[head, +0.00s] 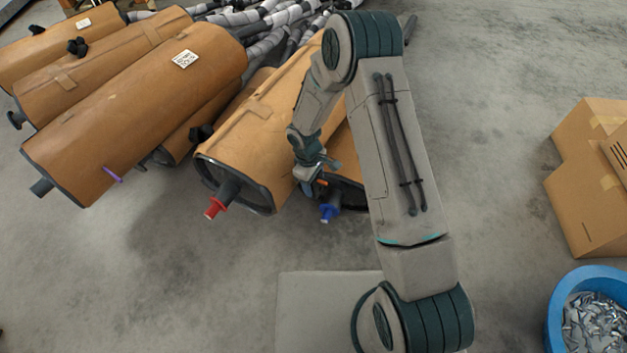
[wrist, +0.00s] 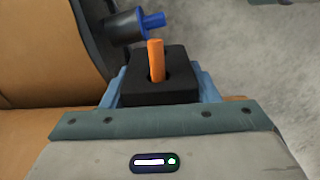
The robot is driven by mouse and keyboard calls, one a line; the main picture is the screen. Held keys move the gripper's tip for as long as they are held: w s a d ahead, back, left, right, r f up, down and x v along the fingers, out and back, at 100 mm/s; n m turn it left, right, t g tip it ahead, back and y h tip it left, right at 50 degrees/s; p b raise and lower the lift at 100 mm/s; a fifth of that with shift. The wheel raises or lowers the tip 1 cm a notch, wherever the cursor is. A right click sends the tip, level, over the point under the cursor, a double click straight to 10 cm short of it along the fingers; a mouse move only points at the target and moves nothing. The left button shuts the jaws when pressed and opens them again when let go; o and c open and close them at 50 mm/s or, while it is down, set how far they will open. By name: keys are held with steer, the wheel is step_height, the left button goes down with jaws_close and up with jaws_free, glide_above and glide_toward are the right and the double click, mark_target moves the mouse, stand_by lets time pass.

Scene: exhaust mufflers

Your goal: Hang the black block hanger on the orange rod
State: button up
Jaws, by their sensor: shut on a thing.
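The black block hanger (wrist: 138,97) is between the blue fingers of my gripper (wrist: 160,84) in the wrist view, and the gripper is shut on it. The orange rod (wrist: 156,58) stands out through the opening of the block, so the block appears to be around it. How far along the rod the block sits cannot be told. In the head view my gripper (head: 316,178) is at the front end of the mufflers, and a small orange bit of the rod (head: 321,183) shows there. The block is mostly hidden in that view.
A blue-tipped pipe (wrist: 151,22) is close beside the rod; it also shows in the head view (head: 329,211). A red-tipped pipe (head: 217,207) is to its left. Brown mufflers (head: 140,108) lie at left, one with a purple rod (head: 112,174). Boxes (head: 590,190) and a blue bin (head: 556,310) stand right.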

steer(key=o, duration=1.1)
steer(key=r+p, duration=0.1)
steer(key=r, duration=0.3)
steer(key=a+r+p, duration=0.1)
steer(key=r+p, duration=0.1)
steer(key=r, duration=0.3)
steer(key=w+r+p, duration=0.1)
steer(key=r, duration=0.3)
steer(key=shift+a+r+p, duration=0.35)
steer(key=shift+p, duration=0.05)
